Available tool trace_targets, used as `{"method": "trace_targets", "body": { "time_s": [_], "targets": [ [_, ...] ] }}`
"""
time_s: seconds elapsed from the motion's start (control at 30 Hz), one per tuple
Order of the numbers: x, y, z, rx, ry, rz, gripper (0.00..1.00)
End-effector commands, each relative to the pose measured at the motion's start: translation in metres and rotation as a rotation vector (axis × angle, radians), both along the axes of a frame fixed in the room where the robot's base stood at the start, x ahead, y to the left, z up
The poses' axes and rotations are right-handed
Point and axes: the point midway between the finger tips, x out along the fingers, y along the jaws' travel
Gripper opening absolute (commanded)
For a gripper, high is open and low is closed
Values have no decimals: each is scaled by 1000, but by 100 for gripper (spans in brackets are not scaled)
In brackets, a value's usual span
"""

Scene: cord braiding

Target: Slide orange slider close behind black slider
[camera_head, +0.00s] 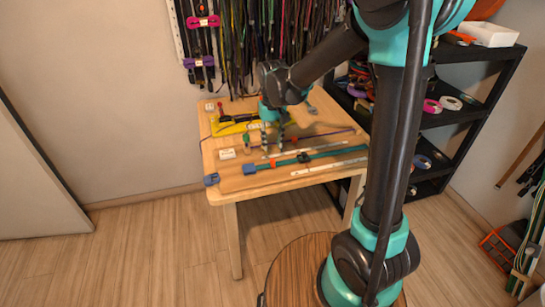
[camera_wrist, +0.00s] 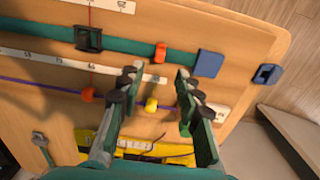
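In the wrist view, the black slider (camera_wrist: 88,38) sits on a wide teal strap (camera_wrist: 130,46). The small orange slider (camera_wrist: 160,52) is on the same strap, to the right of the black one, with bare strap between them. A blue end block (camera_wrist: 208,63) is at the strap's right end. My gripper (camera_wrist: 159,84) is open and empty, its fingertips just short of the strap, with the orange slider beyond the gap between them. In the head view, my gripper (camera_head: 274,140) points down over the board, and the black slider (camera_head: 304,157) is to its right.
A purple cord (camera_wrist: 55,87) with an orange bead (camera_wrist: 87,95) and a yellow bead (camera_wrist: 151,104) runs beside the strap. A blue clamp (camera_wrist: 267,74) is at the board's edge. A yellow piece (camera_head: 228,127) lies at the table's back left.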

Motion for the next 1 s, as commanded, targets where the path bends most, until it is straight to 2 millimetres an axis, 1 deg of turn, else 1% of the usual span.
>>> {"method": "trace_targets", "body": {
  "time_s": [0.03,0.2,0.4,0.57,0.83,1.0],
  "targets": [
    [0,0,-10,0,0,0,34],
    [0,0,-39,0,0,0,34],
    [0,0,-62,0,0,0,34],
    [0,0,-69,0,0,0,34],
    [0,0,-70,0,0,0,34],
    [0,0,-69,0,0,0,13]
  ]
}}
